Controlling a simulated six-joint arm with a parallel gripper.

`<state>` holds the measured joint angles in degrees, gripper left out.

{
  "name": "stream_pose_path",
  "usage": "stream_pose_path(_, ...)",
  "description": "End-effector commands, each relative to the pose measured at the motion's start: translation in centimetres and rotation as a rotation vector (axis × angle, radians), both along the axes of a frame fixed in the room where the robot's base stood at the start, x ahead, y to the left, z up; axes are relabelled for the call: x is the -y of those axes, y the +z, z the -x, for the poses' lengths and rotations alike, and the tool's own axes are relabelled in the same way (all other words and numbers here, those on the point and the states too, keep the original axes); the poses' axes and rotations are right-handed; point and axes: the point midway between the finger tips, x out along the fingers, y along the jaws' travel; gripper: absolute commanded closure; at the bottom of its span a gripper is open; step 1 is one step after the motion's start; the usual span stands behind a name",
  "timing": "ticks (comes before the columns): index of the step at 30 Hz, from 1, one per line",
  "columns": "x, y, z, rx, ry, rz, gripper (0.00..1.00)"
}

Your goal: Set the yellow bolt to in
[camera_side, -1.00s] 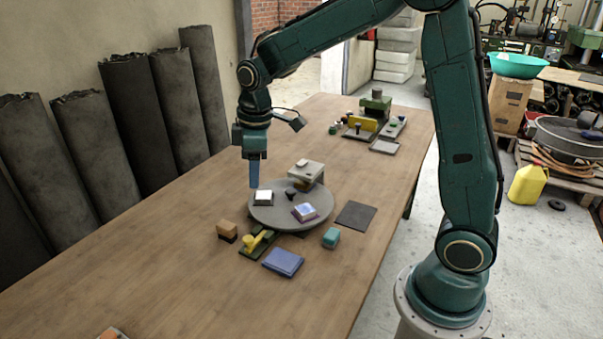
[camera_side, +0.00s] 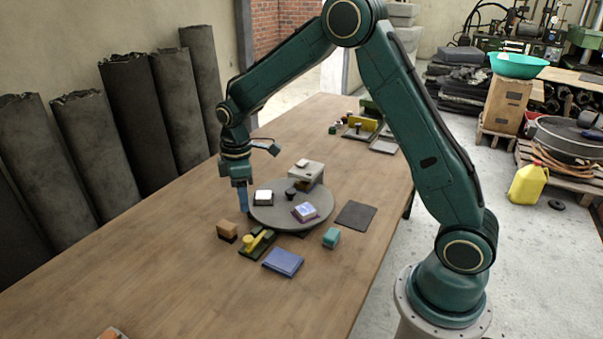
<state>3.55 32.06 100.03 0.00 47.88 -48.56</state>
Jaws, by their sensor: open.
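The yellow bolt (camera_side: 251,242) sits on a dark green base (camera_side: 262,250) at the front left edge of the grey round turntable (camera_side: 318,217). It has a round knob at its left end and a short bar running up to the right. My gripper (camera_side: 244,210) points down above the table, left of the turntable and behind the bolt in the picture. Its blue fingers are open, and nothing shows between them. It is apart from the bolt.
On the turntable are a white-topped block (camera_side: 263,197), a dark knob (camera_side: 291,193) and a blue-topped block (camera_side: 305,211). A beige box (camera_side: 309,171) stands behind. An orange-brown block (camera_side: 227,229), a blue pad (camera_side: 283,261), a teal block (camera_side: 331,237) and a dark mat (camera_side: 356,215) lie around it.

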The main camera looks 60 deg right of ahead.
Motion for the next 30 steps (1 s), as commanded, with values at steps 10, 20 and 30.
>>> stream_pose_path(10,0.0,-4.3,0.1,-0.006,0.0,0.0,0.51)
stream_pose_path(20,0.0,-9.4,0.1,-0.004,0.0,0.0,0.51)
stream_pose_path(30,0.0,-12.5,0.0,-0.001,0.0,0.0,0.51)
